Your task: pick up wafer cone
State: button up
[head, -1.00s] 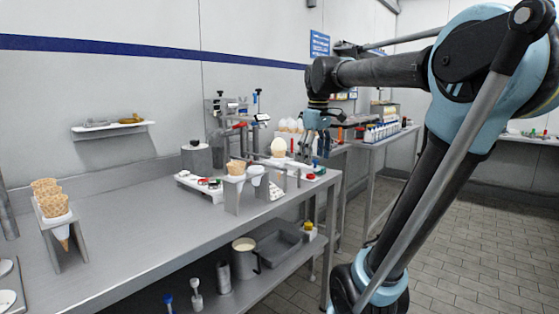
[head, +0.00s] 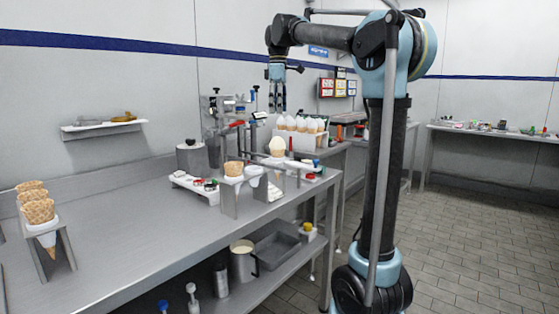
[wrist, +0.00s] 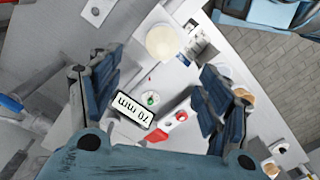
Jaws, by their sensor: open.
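Several tan wafer cones (head: 38,211) stand in a metal holder at the left of the bench. Another wafer cone (head: 233,168) sits in a metal stand near the bench's right end. A cone with a pale rounded top (head: 277,147) stands just beyond it. My gripper (head: 278,97) hangs pointing down, high above the right end of the bench, clear of all cones. In the wrist view my gripper (wrist: 160,88) has its fingers spread, with nothing held between them. Tan cone-like shapes (wrist: 244,95) show partly behind the right finger.
A white rack of wrapped cones (head: 299,127) stands on the far counter. A dispenser with red and blue levers (head: 228,118) is close to my gripper. A white tray with small lidded items (head: 195,186) lies nearby. The bench's left-middle surface is clear.

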aim_at(277, 148)
jog(key=f, duration=1.6)
jog(key=shift+s+a, duration=0.15)
jog(key=shift+s, duration=0.1)
jog(key=c, duration=0.8)
